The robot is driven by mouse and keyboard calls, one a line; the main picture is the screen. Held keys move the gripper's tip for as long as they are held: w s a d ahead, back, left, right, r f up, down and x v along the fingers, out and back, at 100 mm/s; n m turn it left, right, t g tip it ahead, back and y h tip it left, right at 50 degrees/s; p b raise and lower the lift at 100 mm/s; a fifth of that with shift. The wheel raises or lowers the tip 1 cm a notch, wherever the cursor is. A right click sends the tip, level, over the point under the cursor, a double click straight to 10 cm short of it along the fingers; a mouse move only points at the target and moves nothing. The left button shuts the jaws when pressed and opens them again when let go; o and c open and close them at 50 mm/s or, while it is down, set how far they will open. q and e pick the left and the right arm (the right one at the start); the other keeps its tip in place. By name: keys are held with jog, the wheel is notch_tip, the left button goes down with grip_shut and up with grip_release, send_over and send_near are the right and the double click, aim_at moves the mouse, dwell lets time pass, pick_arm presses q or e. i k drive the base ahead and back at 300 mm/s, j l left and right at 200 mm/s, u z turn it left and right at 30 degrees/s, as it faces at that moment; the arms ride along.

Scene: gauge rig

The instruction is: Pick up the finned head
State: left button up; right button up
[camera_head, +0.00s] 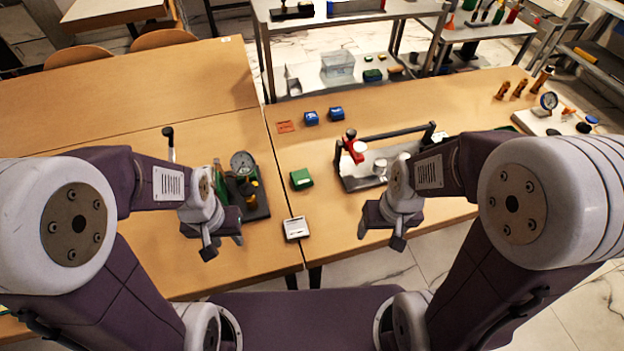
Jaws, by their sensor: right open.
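I cannot clearly pick out a finned head; the parts are small here. Several brass-coloured fittings (520,88) stand upright at the far right of the table, and fins on them cannot be made out. A dial gauge (243,163) stands on a dark base (258,207) beside my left gripper, partly hidden by my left arm. My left gripper (222,243) is open and empty over the front of the table. My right gripper (381,237) is open and empty by the front edge, in front of a rig with a red part (354,147) and a pale cylinder (380,166).
A green box (301,179) and a silver flat device (296,228) lie between the grippers. Another gauge (549,101) stands on a pale board at right. The left table (90,110) is mostly clear.

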aim_at(302, 178)
jog(key=k+j+u, duration=0.15)
jog(key=u, duration=0.3)
jog(key=k+j+u, duration=0.45)
jog(key=i+l, duration=0.1)
jog(key=l, duration=0.05)
